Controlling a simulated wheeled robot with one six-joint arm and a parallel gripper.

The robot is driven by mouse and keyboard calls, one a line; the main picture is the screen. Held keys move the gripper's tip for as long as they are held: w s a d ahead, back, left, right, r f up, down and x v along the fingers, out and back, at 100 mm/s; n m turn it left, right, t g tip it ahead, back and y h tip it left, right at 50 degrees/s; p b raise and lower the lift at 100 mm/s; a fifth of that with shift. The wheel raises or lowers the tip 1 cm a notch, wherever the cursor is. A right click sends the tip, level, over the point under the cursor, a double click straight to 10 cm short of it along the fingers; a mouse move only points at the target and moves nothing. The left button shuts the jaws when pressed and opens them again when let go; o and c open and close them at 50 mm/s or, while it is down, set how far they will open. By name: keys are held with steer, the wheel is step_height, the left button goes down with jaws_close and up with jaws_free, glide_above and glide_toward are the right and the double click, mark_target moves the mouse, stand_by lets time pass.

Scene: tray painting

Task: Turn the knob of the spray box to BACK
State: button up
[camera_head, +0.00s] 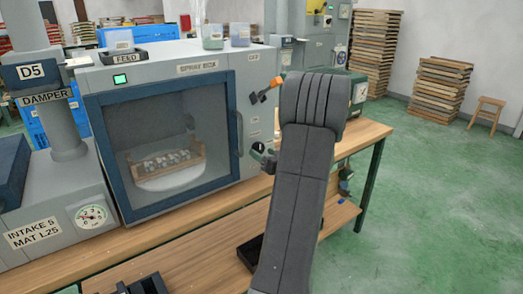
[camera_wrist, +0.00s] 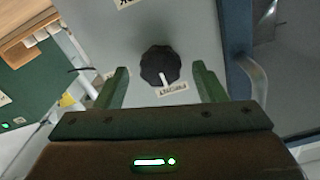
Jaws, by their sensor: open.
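The spray box (camera_head: 225,60) is a grey cabinet with a blue-framed glass door, standing on the wooden bench. In the wrist view, its black lobed knob (camera_wrist: 158,62) sits on the grey panel. The knob's white pointer aims down in the picture, toward a small label (camera_wrist: 173,90) whose words I cannot read. My gripper (camera_wrist: 160,70) is open, with one green finger on each side of the knob and a gap to it on both sides. In the head view my gripper (camera_head: 263,158) is at the box's right side, partly hidden by my arm; I cannot make out the knob there.
A tray of pale pieces (camera_head: 165,160) shows behind the glass. The green floor at right is open.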

steer(key=shift+x, duration=1)
steer(key=c, duration=1)
